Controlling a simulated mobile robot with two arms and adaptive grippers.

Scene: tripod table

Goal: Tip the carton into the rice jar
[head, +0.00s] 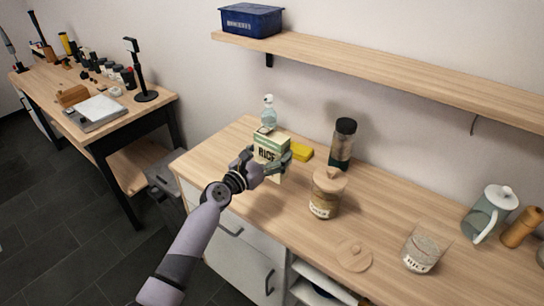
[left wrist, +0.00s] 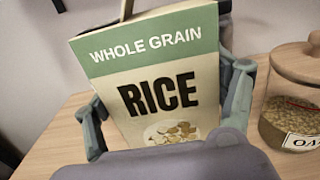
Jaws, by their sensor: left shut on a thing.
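The rice carton (head: 268,146), cream with a green band, stands roughly upright near the left end of the counter. My left gripper (head: 263,168) is shut on it, with a finger on either side. In the left wrist view the carton (left wrist: 165,95) fills the middle and reads "WHOLE GRAIN RICE". Its base is hidden, so I cannot tell if it touches the counter. My right gripper is not in view.
A wooden-lidded jar (head: 325,194), labelled oats in the wrist view (left wrist: 292,105), stands between carton and open jar. A dark-lidded tall jar (head: 342,145), yellow sponge (head: 301,152) and spray bottle (head: 268,111) stand behind. A jug (head: 489,212) is far right. A shelf (head: 370,70) hangs above.

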